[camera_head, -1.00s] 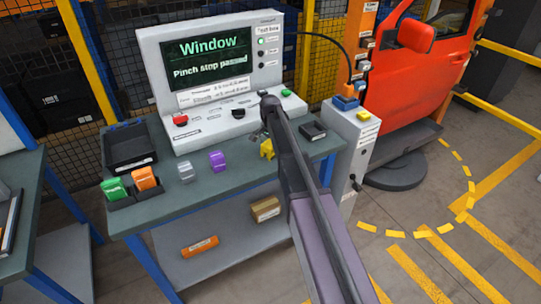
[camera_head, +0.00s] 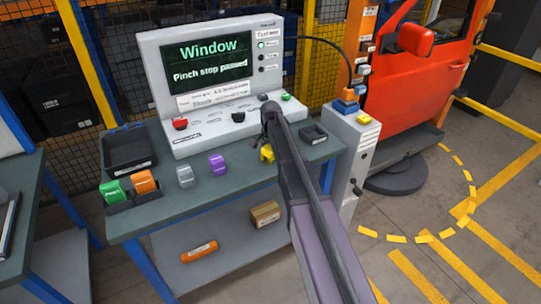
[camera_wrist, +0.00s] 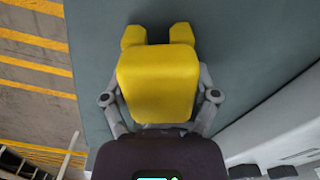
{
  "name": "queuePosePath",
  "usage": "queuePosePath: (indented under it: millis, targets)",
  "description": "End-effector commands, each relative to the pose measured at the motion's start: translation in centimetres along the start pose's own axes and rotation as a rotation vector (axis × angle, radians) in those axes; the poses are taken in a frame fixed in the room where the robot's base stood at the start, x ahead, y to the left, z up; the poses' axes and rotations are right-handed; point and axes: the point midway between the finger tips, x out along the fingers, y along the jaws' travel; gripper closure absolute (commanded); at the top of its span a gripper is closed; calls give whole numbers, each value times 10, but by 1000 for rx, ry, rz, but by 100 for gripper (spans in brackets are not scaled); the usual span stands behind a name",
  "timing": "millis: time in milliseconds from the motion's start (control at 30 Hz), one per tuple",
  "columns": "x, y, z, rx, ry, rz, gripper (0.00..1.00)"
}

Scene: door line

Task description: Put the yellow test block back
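The yellow test block (camera_head: 267,153) is at the end of my arm, over the right part of the bench top. In the wrist view the yellow block (camera_wrist: 158,80) fills the space between the fingers of my gripper (camera_wrist: 160,95), with two short prongs pointing away from the palm. The fingers close in on both its sides; their tips are hidden behind it. The head view does not show clearly whether the block touches the bench.
Purple (camera_head: 217,165) and silver (camera_head: 186,176) blocks stand on the bench (camera_head: 240,182). Green (camera_head: 113,191) and orange (camera_head: 144,182) blocks sit in holders at left. A black tray (camera_head: 130,150) lies behind them. The console (camera_head: 215,80) reads "Pinch stop passed". A small dark tray (camera_head: 313,135) is at right.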

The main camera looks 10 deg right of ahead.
Motion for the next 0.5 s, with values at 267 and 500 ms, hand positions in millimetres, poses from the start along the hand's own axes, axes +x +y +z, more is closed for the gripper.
queuePosePath:
  millis: [267,500]
  targets:
    - [0,0,0,0,0,1,87]
    - [-2,0,0,0,0,1,87]
